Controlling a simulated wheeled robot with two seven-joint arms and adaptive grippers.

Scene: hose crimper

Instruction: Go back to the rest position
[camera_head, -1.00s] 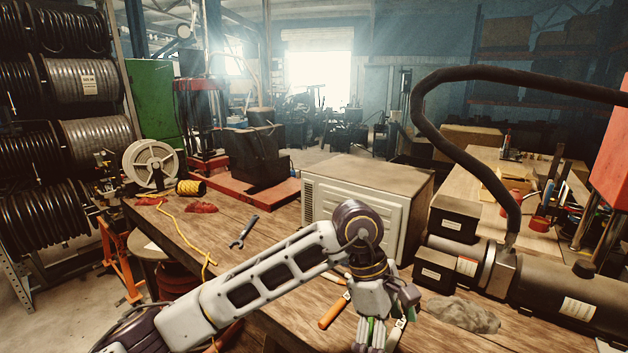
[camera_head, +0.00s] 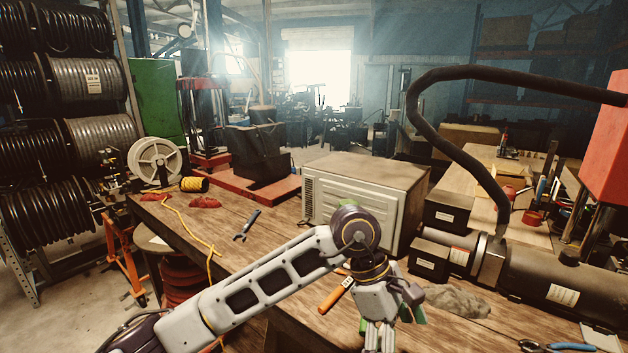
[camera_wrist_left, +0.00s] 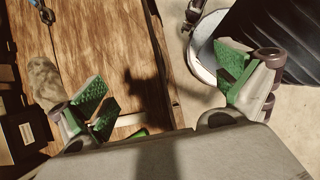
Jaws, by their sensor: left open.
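My left arm comes in from the lower left in the head view. Its left gripper (camera_head: 380,338) hangs down at the front edge of the wooden workbench (camera_head: 285,250). In the left wrist view the left gripper (camera_wrist_left: 168,92) has its two green-padded fingers wide apart with nothing between them. One finger is over the bench top and the other is over the floor beside a round pale rim. The fingertips are partly cut off at the bottom of the head view. My right gripper is not in view.
An orange-handled tool (camera_head: 335,295) lies on the bench close behind the gripper. A wrench (camera_head: 246,225) and yellow cord (camera_head: 190,231) lie left.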

